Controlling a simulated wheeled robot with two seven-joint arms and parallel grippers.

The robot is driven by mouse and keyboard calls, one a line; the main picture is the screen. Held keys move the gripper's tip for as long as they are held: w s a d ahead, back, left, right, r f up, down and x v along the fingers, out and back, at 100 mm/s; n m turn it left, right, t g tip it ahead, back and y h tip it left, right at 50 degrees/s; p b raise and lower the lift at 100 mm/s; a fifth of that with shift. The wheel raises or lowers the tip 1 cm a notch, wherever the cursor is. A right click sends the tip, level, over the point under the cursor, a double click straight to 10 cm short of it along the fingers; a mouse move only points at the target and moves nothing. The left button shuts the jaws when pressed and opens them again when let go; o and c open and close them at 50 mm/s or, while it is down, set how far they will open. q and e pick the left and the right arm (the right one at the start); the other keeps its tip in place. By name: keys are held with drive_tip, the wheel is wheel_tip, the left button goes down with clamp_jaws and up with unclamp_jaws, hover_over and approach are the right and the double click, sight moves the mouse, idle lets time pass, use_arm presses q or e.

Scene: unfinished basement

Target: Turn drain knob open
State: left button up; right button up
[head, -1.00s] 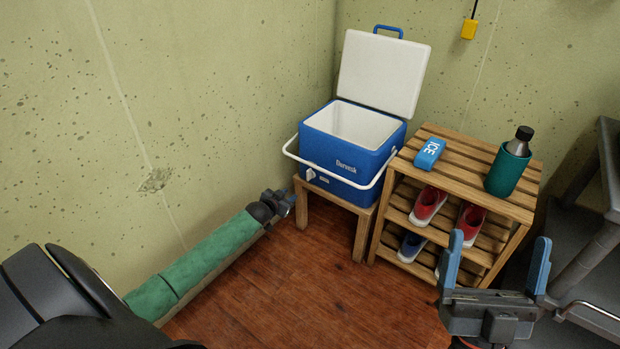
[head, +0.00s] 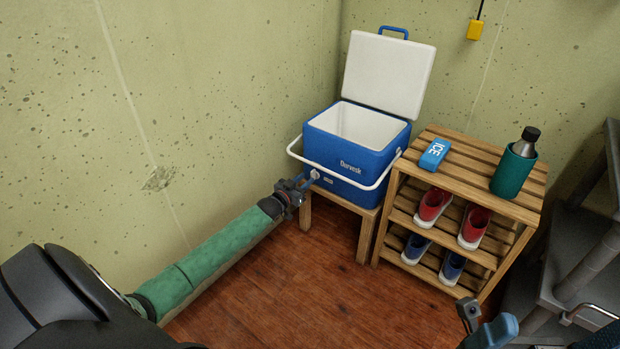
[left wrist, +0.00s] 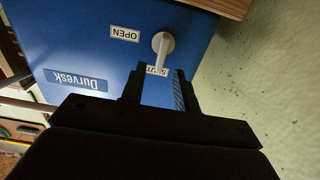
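The blue cooler (head: 346,158) stands on a small wooden stand with its white lid up. In the left wrist view its front (left wrist: 70,40) appears upside down. The white drain knob (left wrist: 162,43) sits between the OPEN label (left wrist: 125,34) and the SHUT label (left wrist: 157,71), its lever pointing toward SHUT. My left gripper (left wrist: 156,82) is open, its fingers on either side of the lever's line, close to the cooler face; contact cannot be told. In the head view my left gripper (head: 303,183) reaches the cooler's lower left front.
A slatted wooden rack (head: 430,200) stands right of the cooler, holding an ice pack (head: 434,154), a green bottle (head: 514,166) and shoes. A wall (head: 200,100) is close on the left. A grey shelf (head: 590,240) is at the right. Floor in front is clear.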

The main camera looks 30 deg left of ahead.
sight(311, 175)
use_arm(q)
drive_tip(key=shift+w+d+b, duration=0.15)
drive_tip(key=shift+w+b, duration=0.25)
drive_tip(key=shift+w, duration=1.5)
clamp_jaws()
